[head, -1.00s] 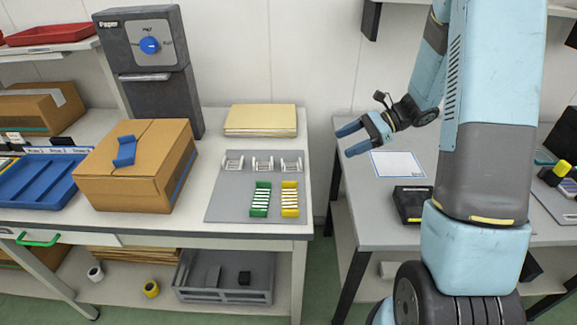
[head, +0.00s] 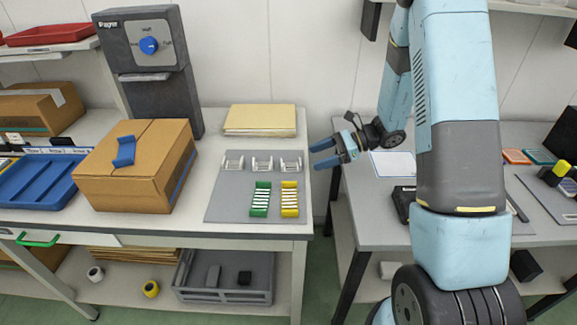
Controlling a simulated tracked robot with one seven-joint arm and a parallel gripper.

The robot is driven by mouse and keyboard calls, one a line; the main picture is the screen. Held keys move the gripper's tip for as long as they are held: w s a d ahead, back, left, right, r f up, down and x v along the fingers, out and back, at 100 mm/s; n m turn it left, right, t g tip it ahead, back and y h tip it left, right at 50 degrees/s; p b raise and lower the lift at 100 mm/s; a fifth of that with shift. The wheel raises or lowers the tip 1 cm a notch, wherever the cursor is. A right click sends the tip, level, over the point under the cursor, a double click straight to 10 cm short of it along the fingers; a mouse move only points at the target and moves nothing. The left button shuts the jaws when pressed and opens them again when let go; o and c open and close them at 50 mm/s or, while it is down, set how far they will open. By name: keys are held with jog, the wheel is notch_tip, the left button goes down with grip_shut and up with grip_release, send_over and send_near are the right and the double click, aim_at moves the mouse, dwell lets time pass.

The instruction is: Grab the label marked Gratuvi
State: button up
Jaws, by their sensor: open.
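No label with the readable word Gratuvi shows in the head view. A white sheet (head: 394,164) lies on the right table, partly behind my arm; any print on it is too small to read. My gripper (head: 318,155) is open and empty, pointing left over the gap between the two tables. It is to the right of the grey mat (head: 228,203) on the left table. On the mat stand a green rack (head: 260,199) and a yellow rack (head: 289,199), both with white slats, and several small white holders (head: 262,163) behind them.
A blue tray (head: 38,182) is at the far left. A stack of tan folders (head: 260,119) lies behind the mat. A dark machine with a blue knob (head: 149,46) stands at the back.

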aim_at(304, 167)
jog(key=shift+x, duration=2.6)
jog(key=shift+w, duration=0.25)
jog(key=c, duration=1.1)
jog(key=shift+r, duration=0.1)
